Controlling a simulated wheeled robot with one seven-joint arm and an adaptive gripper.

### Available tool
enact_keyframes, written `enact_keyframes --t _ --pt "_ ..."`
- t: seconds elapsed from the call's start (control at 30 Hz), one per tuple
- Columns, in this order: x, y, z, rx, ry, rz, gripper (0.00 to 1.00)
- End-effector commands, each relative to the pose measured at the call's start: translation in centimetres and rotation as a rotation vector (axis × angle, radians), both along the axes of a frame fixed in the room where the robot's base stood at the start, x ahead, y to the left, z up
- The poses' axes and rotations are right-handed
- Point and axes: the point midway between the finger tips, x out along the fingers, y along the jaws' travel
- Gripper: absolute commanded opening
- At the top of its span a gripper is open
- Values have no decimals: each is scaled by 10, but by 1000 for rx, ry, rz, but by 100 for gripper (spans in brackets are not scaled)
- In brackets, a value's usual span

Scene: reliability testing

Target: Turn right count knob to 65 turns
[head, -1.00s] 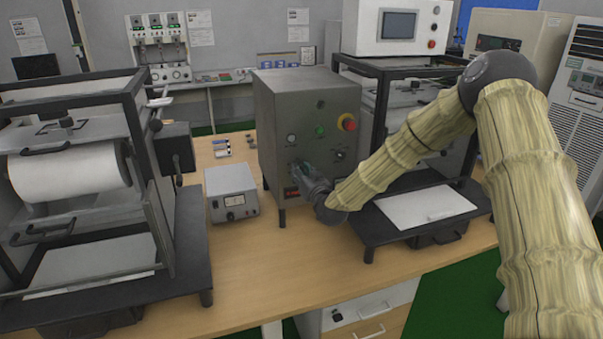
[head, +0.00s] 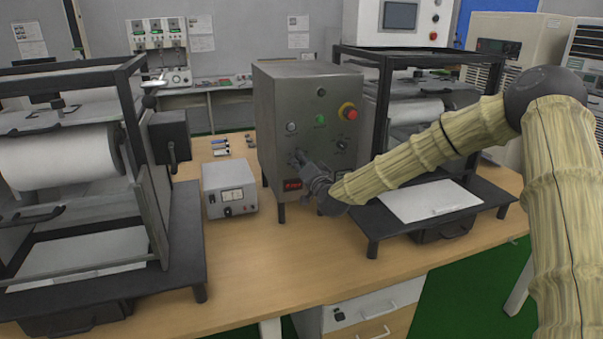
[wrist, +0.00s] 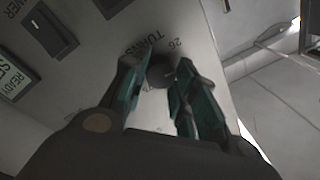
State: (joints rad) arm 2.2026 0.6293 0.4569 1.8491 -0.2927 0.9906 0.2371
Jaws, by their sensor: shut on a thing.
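A grey metal control box (head: 275,125) stands on the wooden bench, its panel facing right and toward me. In the wrist view, my gripper's teal-padded fingers (wrist: 158,75) are closed around a round dark knob (wrist: 160,72). The panel by it reads TURNS with a number, seen upside down and hard to read. In the head view, my gripper hides this knob. A second dark knob (head: 341,145) sits further right on the panel.
A red emergency button (head: 348,112) and a green button (head: 320,118) are above my gripper. A grey meter box (head: 229,188) stands left of the control box. Framed roller machines stand at left (head: 60,160) and right (head: 410,105). The bench front is clear.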

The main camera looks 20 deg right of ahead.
Motion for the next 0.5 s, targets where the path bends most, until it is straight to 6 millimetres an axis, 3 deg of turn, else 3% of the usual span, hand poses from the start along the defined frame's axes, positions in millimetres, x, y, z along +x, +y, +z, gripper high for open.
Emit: enact_keyframes --t 0.5 --pt "0 -2 -7 491 14 -3 4"
